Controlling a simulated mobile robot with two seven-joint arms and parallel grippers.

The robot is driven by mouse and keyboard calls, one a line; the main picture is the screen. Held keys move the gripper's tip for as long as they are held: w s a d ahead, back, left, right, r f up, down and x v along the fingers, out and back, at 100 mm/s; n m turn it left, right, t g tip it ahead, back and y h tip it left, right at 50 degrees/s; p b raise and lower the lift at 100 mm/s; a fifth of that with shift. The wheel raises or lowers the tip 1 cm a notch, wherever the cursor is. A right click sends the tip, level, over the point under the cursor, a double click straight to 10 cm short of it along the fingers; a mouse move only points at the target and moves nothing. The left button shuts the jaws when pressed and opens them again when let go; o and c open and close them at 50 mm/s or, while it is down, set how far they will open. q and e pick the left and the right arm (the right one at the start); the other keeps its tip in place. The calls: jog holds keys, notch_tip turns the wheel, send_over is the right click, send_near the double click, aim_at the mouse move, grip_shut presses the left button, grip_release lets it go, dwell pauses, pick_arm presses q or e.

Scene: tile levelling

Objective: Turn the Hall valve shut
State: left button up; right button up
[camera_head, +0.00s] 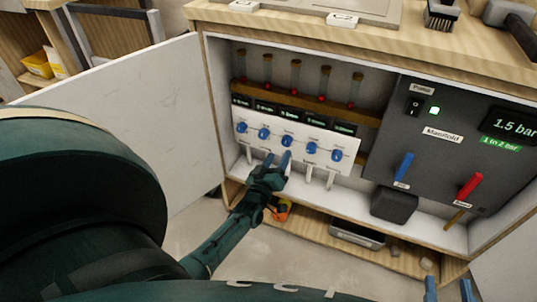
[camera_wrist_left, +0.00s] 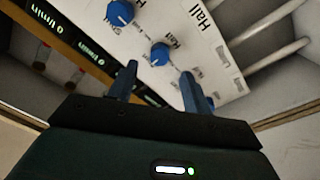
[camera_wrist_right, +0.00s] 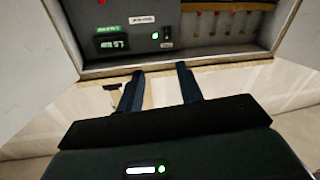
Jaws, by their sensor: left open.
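The Hall valve is a round blue knob on a white panel, with a Hall label beside it in the left wrist view (camera_wrist_left: 160,53). It appears to be the middle knob in the head view (camera_head: 288,141). My left gripper (camera_head: 277,157) is open just in front of the panel. In the left wrist view its two blue fingers (camera_wrist_left: 160,72) straddle the line to this knob, and I see no clear contact. My right gripper (camera_head: 449,288) is open and empty at the lower right, apart from the cabinet; its fingers show in the right wrist view (camera_wrist_right: 160,72).
Other blue knobs (camera_head: 312,149) sit close on both sides. Flow tubes (camera_head: 296,75) stand above. A dark manifold panel (camera_head: 440,140) with blue and red levers is to the right. The open white cabinet door (camera_head: 130,110) stands at the left, near my left arm.

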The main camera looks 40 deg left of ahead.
pick_arm(q)
jog(key=p+v, duration=0.1)
jog(key=v, duration=0.7)
pick_arm(e)
jog(key=shift+d+f+m+g+h, duration=0.15)
jog(key=shift+d+m+g+h, duration=0.3)
jog(key=shift+g, duration=0.35)
pick_arm(q)
jog(key=shift+r+p, duration=0.1)
jog(key=shift+p, duration=0.25)
pick_arm(e)
jog(key=shift+a, duration=0.1)
